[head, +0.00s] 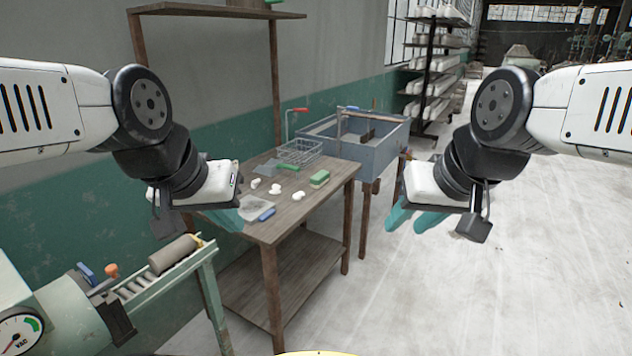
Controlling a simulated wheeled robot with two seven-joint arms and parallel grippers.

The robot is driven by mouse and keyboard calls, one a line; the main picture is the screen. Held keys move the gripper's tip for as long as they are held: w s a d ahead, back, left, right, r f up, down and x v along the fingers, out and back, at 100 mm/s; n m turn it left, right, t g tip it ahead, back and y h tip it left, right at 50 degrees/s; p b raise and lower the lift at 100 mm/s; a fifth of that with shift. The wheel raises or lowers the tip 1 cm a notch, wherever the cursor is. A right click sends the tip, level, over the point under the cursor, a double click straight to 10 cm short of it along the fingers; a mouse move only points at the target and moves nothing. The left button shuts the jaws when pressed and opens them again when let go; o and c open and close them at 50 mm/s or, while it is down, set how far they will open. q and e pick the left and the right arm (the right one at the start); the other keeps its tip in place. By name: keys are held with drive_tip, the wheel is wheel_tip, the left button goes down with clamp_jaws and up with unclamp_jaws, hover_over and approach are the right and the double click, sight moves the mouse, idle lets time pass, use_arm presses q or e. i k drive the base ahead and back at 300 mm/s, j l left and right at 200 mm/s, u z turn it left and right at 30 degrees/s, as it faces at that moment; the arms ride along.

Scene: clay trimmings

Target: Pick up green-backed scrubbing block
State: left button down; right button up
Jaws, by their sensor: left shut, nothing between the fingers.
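The green-backed scrubbing block (320,179) lies on the wooden table toward its right edge, with its green side up and a pale layer below. My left gripper (222,217) is at the table's left front, shut and empty, its teal fingers partly hidden behind its wrist. It is apart from the block, to its left and nearer to me. My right gripper (414,221) hangs over the floor to the right of the table, with its two teal fingers apart and nothing seen between them.
On the table (301,211) are white clay lumps (276,188), a blue block (265,214), a green-handled scraper (289,167) and a wire basket (299,151). A grey sink (371,151) stands behind. A green machine (150,297) is at front left. The right floor is clear.

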sight(318, 180)
drive_tip(key=i+l, duration=0.1)
drive_tip(key=i, duration=0.5)
drive_tip(key=i+u, duration=0.1)
drive_tip(key=i, duration=0.5)
drive_tip(key=i+l, duration=0.2)
drive_tip(key=i, duration=0.35)
